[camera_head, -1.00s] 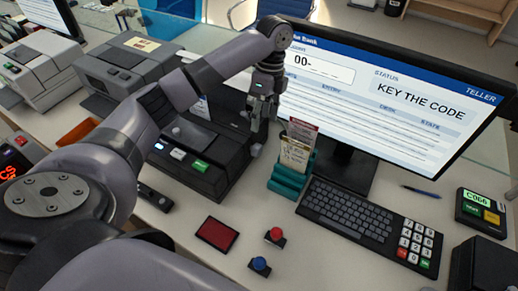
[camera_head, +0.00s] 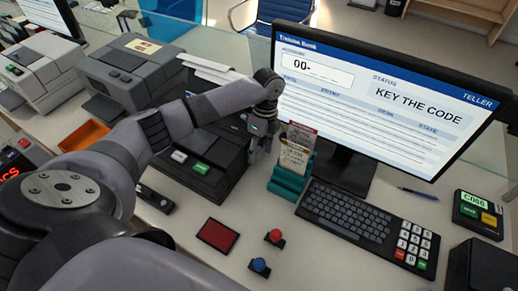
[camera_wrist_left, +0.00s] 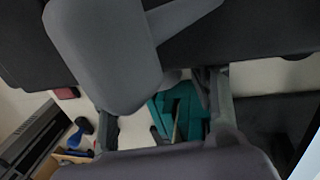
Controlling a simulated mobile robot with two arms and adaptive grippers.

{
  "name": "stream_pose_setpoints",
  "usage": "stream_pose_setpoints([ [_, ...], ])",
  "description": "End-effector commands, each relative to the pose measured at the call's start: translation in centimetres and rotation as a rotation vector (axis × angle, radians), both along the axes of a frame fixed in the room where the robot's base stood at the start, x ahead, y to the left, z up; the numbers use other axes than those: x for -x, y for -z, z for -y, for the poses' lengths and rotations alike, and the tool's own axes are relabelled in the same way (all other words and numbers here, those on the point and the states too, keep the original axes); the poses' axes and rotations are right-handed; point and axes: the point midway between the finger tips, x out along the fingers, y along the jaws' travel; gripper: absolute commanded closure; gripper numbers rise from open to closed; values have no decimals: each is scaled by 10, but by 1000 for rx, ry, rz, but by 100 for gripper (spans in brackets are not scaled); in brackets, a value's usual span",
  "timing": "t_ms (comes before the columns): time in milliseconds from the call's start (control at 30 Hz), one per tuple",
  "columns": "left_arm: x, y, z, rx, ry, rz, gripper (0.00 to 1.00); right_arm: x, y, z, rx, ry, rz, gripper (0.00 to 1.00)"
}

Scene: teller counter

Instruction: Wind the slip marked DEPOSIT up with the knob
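My left gripper (camera_head: 260,150) points down at the right side of the black machine (camera_head: 222,160), just left of the teal slip holder (camera_head: 288,182). In the left wrist view its two fingers (camera_wrist_left: 163,112) stand well apart, with a large grey part across the upper middle. The teal holder (camera_wrist_left: 180,112) shows beyond the fingers. A printed slip (camera_head: 296,152) stands upright in the holder; its wording is too small to read. I cannot make out the knob or the word DEPOSIT; the gripper and arm hide part of the machine's right side. My right gripper is not in view.
The monitor (camera_head: 370,95) reads KEY THE CODE and stands close behind the holder. The keyboard (camera_head: 345,212) lies to the right. A red pad (camera_head: 217,235), a red-topped knob (camera_head: 275,236) and a blue-topped one (camera_head: 259,265) sit in front. A grey printer (camera_head: 130,65) stands left.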

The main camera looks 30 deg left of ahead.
Motion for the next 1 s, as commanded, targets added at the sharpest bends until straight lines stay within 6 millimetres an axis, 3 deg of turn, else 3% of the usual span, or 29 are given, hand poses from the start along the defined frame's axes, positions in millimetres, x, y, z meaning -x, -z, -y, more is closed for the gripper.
stream_pose_setpoints([
  [667, 0, -1, 0, 0, 0, 1, 93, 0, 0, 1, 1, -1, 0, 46],
  [1000, 1, -4, 0, -3, 0, 49, 94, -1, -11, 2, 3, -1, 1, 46],
])
